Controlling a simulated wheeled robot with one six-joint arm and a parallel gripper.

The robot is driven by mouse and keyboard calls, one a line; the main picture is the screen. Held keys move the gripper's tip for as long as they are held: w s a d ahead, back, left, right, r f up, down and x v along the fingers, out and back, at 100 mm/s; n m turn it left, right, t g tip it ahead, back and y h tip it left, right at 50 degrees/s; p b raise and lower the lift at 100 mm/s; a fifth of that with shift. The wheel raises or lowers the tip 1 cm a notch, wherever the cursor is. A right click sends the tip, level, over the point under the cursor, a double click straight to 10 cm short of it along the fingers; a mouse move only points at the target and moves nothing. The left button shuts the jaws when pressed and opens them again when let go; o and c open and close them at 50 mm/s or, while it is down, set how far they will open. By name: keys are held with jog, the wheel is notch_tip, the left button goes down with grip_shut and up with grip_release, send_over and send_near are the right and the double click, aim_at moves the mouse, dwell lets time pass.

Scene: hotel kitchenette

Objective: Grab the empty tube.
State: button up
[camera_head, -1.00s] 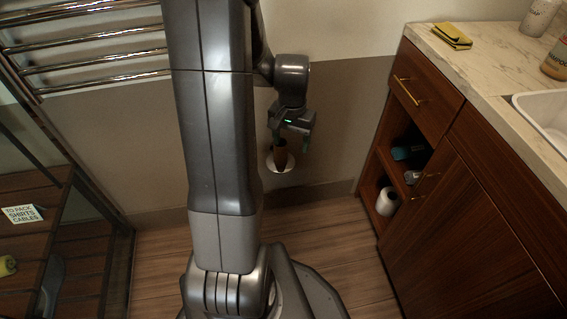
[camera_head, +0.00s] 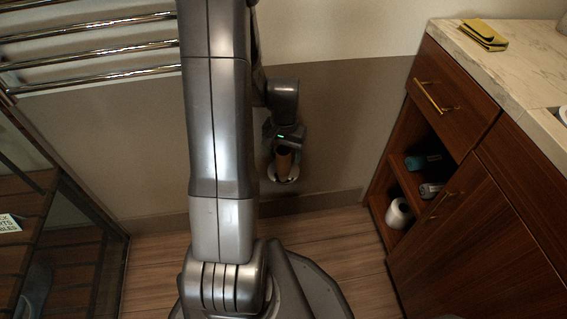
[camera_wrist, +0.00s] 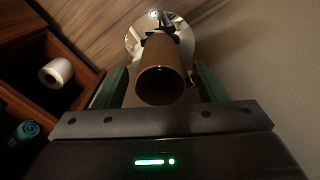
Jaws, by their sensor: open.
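The empty brown cardboard tube (camera_head: 284,161) stands upright in front of the wall at the middle of the head view, at a round white-and-chrome holder (camera_head: 290,179). In the wrist view the open, hollow end of the tube (camera_wrist: 161,62) faces me, with the shiny round holder plate (camera_wrist: 181,32) behind it. My gripper (camera_wrist: 162,84) is open, with one green finger on each side of the tube. A gap shows on both sides. In the head view my gripper (camera_head: 285,143) is right at the tube's top and partly hides it.
A wooden cabinet (camera_head: 462,207) with a marble top stands at right. Its open shelves hold a white paper roll (camera_head: 399,212) and a teal rolled item (camera_head: 420,161). A yellow cloth (camera_head: 484,35) lies on the counter. Chrome towel rails and a slatted rack are at left.

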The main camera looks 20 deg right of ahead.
notch_tip(320, 180, down, 3)
jog(key=shift+r+b, duration=0.2)
jog(key=shift+b, duration=0.15)
jog(key=c, duration=1)
jog(key=shift+r, duration=0.1)
jog(key=shift+c, duration=0.2)
